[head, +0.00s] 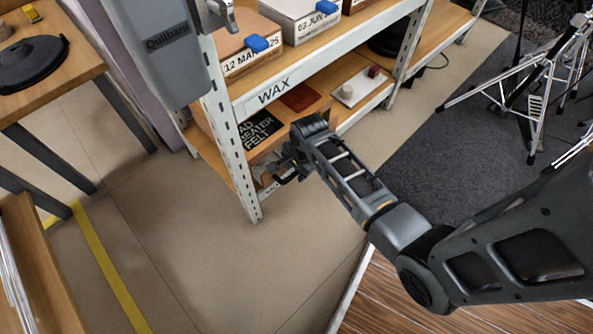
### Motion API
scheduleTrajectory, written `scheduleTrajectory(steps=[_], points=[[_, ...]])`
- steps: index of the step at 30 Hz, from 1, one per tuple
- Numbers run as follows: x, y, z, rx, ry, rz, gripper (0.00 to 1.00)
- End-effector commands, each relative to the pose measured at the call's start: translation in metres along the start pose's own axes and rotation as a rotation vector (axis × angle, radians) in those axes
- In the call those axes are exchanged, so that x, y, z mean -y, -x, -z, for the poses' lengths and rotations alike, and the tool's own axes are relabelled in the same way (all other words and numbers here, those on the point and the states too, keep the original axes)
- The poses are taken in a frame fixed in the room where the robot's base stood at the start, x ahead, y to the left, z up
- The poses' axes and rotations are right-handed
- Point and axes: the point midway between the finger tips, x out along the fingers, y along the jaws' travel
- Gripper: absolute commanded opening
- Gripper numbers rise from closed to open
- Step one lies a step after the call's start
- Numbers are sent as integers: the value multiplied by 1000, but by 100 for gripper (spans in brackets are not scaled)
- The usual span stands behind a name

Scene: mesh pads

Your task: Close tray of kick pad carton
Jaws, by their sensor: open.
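My gripper (276,174) is open at the front of the lower shelf, low beside the front upright of the rack. Just behind it on that shelf is a black panel (258,128) with white lettering, partly readable as "BEATER FEL". It may be part of the kick pad carton, but no label naming that carton is readable. Pale and brown surfaces show around the fingers, and my gripper and wrist hide part of them. I cannot tell how far any tray is open, or whether the fingers touch anything.
A reddish pad (299,97) and a white board (360,86) lie on the lower shelf. A table (84,58) is at left, a metal stand (540,90) at right. Floor before the rack is clear.

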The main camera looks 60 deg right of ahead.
Motion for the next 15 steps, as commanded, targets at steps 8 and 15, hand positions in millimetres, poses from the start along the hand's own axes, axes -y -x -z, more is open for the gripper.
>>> scheduleTrajectory(steps=[8, 15], points=[[0, 0, 0, 0, 0, 0, 40], [0, -1, 0, 0, 1, 0, 17]])
